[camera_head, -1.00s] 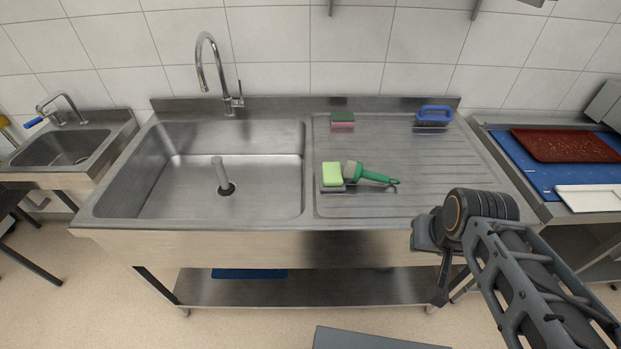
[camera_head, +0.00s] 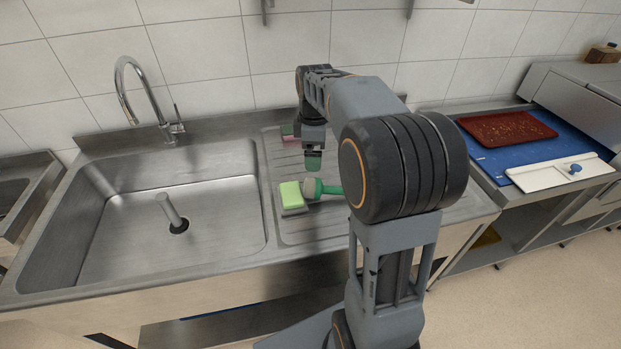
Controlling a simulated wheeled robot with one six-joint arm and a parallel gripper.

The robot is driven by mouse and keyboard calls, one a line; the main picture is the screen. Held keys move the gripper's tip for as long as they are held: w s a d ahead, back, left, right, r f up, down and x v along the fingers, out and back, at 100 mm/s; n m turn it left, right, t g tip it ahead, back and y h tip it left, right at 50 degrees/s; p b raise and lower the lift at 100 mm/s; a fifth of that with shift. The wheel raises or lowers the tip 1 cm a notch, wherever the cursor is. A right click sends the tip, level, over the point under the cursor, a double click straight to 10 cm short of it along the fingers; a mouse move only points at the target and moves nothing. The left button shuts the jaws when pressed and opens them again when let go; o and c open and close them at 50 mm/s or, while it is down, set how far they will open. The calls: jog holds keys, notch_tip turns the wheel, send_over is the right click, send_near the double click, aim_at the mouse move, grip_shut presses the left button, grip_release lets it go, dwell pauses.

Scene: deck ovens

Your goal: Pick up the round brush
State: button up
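The round brush (camera_head: 331,190) has a green handle and a pale round head. It lies on the ribbed drainboard (camera_head: 265,187) of the steel sink unit, its head right beside a light green sponge (camera_head: 290,194). My arm hides the right end of the handle. My gripper (camera_head: 313,160) points down over the drainboard, a little behind the brush head in the picture, and appears apart from it. Its fingers are small and seen from behind the arm, so I cannot tell whether they are open.
The sink basin (camera_head: 150,215) with an upright grey pipe (camera_head: 168,208) and a tap (camera_head: 150,95) is on the left. A pink and green sponge (camera_head: 288,134) lies behind my gripper. On the right are a red tray (camera_head: 508,129), a blue mat (camera_head: 485,160) and a white board (camera_head: 560,173).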

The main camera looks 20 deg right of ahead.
aim_at(313, 181)
jog(key=shift+n, duration=0.4)
jog(key=f, duration=0.5)
jog(key=w+f, duration=0.1)
jog(key=f, duration=0.2)
jog(key=shift+d, duration=0.3)
jog(key=shift+s+a+f+p, duration=0.1)
jog(key=shift+a+f+p, duration=0.1)
jog(key=shift+f, duration=1.3)
jog(key=shift+s+a+f+p, duration=0.1)
jog(key=shift+f+p, duration=0.1)
jog(key=shift+f, duration=1.25)
jog(key=c, duration=1.1)
